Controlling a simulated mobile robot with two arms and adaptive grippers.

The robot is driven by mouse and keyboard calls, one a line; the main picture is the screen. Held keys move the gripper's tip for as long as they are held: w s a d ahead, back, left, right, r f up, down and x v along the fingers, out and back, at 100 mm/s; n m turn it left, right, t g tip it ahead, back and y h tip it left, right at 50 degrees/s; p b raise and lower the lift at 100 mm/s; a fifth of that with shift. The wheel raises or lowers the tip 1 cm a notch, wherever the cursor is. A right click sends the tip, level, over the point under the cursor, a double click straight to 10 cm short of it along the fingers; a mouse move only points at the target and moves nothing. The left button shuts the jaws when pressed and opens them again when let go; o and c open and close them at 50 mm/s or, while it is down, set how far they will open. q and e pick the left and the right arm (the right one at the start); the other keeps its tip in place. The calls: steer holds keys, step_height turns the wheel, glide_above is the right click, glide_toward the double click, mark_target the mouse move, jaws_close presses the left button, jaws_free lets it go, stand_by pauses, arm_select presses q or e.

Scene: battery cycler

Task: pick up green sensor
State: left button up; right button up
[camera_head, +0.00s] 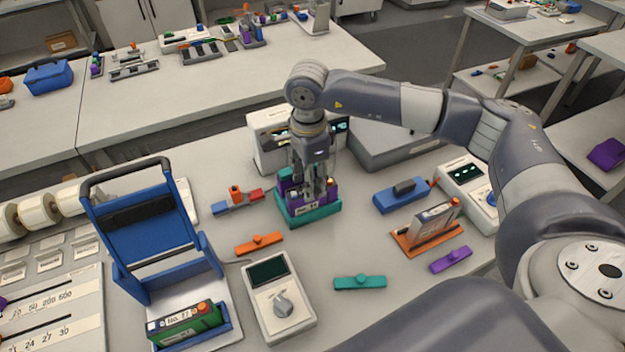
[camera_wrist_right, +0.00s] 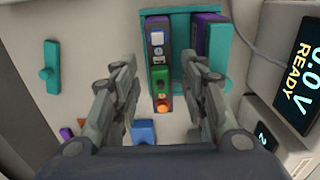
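A teal-green bar with a small round knob (camera_head: 360,282), the likely green sensor, lies flat on the bench at front centre. A similar teal bar shows at the left of the wrist view (camera_wrist_right: 50,68). My right gripper (camera_head: 315,192) points down over a teal holder (camera_head: 312,216) with purple modules, behind and left of the bar. In the wrist view its two fingers (camera_wrist_right: 163,92) are spread, with a purple-edged module (camera_wrist_right: 157,55) with coloured buttons between and beyond them. I cannot tell if they touch it. My left gripper is not in view.
Similar orange (camera_head: 259,244) and purple (camera_head: 451,260) bars lie nearby. A white meter with a dial (camera_head: 279,298) stands left of the teal bar. A blue stand (camera_head: 150,225) holds a green No. 27 block (camera_head: 186,325). An orange holder (camera_head: 428,232) stands at right.

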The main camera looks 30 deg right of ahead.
steer(key=shift+f, duration=0.15)
jaws_close()
